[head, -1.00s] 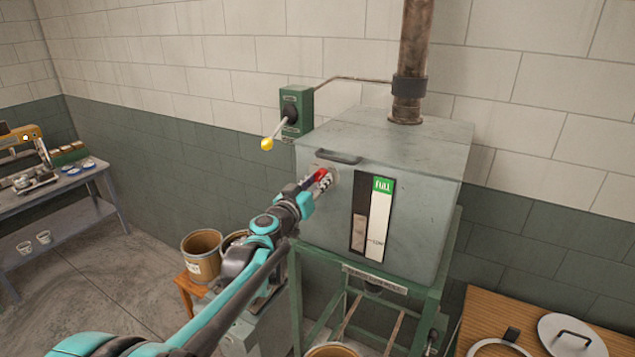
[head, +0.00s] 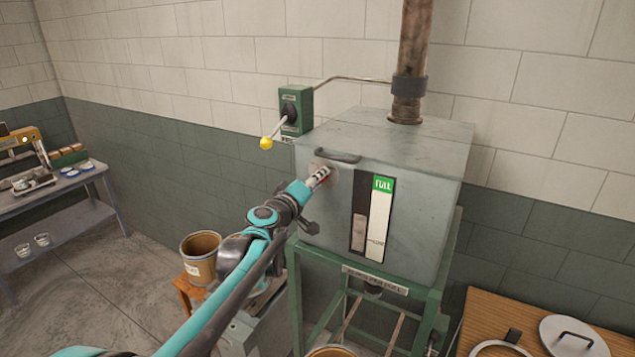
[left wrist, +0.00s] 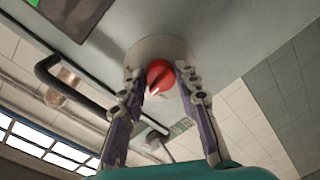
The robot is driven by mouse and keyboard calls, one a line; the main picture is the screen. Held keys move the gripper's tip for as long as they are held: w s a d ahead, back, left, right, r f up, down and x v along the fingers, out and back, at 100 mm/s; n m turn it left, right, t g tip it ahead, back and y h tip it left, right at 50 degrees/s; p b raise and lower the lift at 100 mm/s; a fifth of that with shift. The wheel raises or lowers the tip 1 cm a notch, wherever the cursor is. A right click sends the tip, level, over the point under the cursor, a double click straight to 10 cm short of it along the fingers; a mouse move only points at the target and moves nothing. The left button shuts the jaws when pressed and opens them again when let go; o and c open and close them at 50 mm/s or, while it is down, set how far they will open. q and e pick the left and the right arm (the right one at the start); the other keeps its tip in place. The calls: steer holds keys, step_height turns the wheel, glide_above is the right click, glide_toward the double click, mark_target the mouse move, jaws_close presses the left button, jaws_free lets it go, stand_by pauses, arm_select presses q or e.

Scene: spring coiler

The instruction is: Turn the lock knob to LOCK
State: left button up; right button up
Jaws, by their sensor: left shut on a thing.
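The lock knob (left wrist: 160,77) is red and sits on a round pale plate (left wrist: 165,50) on the grey metal box. My left gripper (left wrist: 163,88) is shut on the knob, with one finger on each side of it in the left wrist view. In the head view my left gripper (head: 319,177) reaches the box's front face below its handle and hides the knob. The LOCK marking cannot be read in either view. My right gripper is not in view.
The grey box (head: 425,220) has a dark handle (head: 338,155) and a gauge strip marked FULL (head: 382,184). A green lever box (head: 296,105) with a yellow-ended lever (head: 266,143) is on the wall.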

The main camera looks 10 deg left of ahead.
arm_select(q)
steer(key=shift+a+r+n+h+b, duration=0.1)
steer(key=shift+n+h+b, duration=0.3)
steer(key=shift+n, duration=3.6)
steer(key=o, duration=1.2)
steer(key=shift+c, duration=0.2)
steer(key=shift+s, duration=0.1)
steer(key=v, duration=1.1)
steer(key=shift+s+a+r, duration=0.15)
steer(key=shift+s+r, duration=0.05)
steer(key=shift+s, duration=0.2)
